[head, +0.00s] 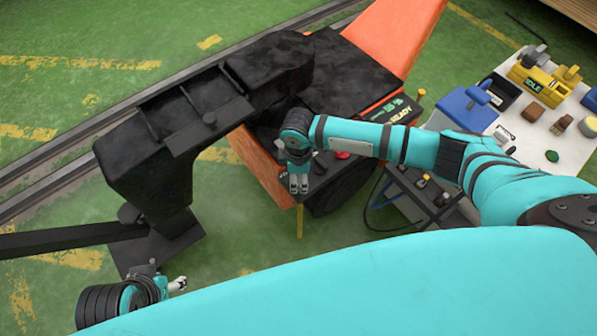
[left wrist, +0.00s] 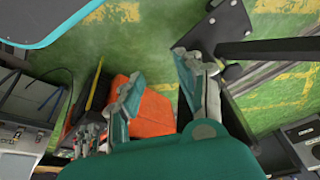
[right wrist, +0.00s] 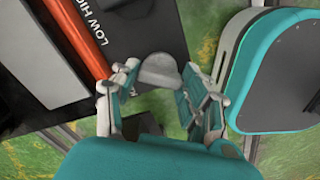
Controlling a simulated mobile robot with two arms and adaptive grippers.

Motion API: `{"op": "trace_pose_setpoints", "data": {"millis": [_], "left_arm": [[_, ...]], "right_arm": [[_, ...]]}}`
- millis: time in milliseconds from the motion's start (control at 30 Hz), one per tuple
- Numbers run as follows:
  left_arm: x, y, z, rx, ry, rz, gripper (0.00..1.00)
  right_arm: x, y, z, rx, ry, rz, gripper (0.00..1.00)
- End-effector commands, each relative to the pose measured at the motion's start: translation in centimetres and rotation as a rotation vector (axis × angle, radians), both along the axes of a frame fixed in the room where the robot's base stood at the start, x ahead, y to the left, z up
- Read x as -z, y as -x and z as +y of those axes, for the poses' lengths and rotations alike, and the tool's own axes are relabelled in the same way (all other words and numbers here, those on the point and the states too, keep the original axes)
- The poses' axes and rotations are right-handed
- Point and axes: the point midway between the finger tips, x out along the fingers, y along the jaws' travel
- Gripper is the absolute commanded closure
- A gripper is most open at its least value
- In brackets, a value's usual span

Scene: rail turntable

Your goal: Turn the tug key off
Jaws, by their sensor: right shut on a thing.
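The tug (head: 370,45) is orange and black, with a panel whose green display (head: 400,110) reads READY. My right gripper (head: 298,186) is at the panel's near edge. In the right wrist view its fingers (right wrist: 157,85) are shut on a grey rounded piece that looks like the tug key (right wrist: 158,70). The key stands at the black panel beside LOW and HIGH lettering; its lower part and turned position are hidden. My left gripper (head: 177,285) is low at the left, away from the panel. Its fingers (left wrist: 155,75) are apart and empty in the left wrist view.
A black frame arm (head: 150,170) spans the left side above the rails (head: 60,160). A red button (head: 342,155) sits on the panel near my right arm. A white table (head: 575,150) with a yellow device (head: 532,80) and a blue box (head: 462,108) stands at the right.

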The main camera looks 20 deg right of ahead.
Motion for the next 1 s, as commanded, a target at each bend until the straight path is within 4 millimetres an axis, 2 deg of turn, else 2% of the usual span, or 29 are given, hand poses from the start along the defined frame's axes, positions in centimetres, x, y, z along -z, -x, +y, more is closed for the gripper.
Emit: {"op": "trace_pose_setpoints", "data": {"millis": [167,400,600,800,1000], "left_arm": [[-1.5,0.0,0.0,0.000,0.001,-0.001,0.63],[5.0,-1.5,-0.4,0.005,-0.001,0.039,0.63],[9.6,-1.5,-0.5,0.009,-0.002,0.059,0.63],[12.3,-1.2,-0.5,0.011,-0.002,0.070,0.63],[13.8,-0.9,-0.4,0.012,-0.003,0.078,0.63]], "right_arm": [[-0.3,0.1,0.0,-0.093,0.000,0.002,0.87],[-0.4,0.0,0.0,-0.266,-0.001,0.002,0.87],[-0.3,0.0,0.0,-0.426,0.000,0.001,0.87],[-0.2,0.0,0.0,-0.547,0.000,0.001,0.87],[-0.1,0.0,0.1,-0.620,-0.001,0.000,0.87]]}}
